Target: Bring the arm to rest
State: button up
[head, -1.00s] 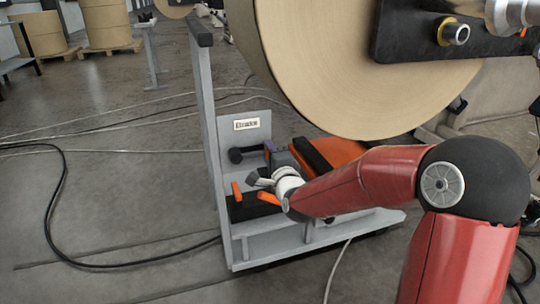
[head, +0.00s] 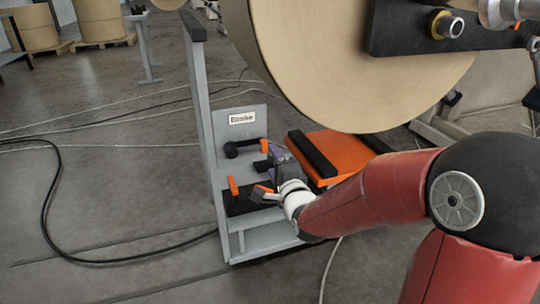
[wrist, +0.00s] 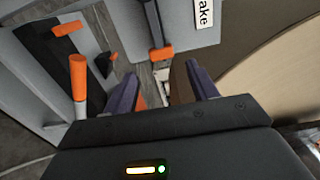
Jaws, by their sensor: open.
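My arm reaches in from the right in the head view. My gripper (head: 268,168) is low beside the grey stand, in front of the black bracket area, and partly hidden by its own wrist. In the wrist view my gripper (wrist: 163,84) shows two purple-grey fingers apart, with nothing held between them. A black lever with an orange end (head: 264,146) lies just past the fingers under a label ending in "ake". It also shows beyond the finger gap in the wrist view (wrist: 161,53). Contact with it cannot be told.
The grey stand (head: 198,100) has a label plate (head: 242,118) and an upright orange handle (head: 233,186) on a black block. An orange platform (head: 352,148) lies behind my wrist. A large kraft roll (head: 360,70) hangs above. Cables (head: 56,190) cross the floor; the left floor is mostly clear.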

jog(key=shift+s+d, duration=0.1)
jog(key=shift+s, duration=0.15)
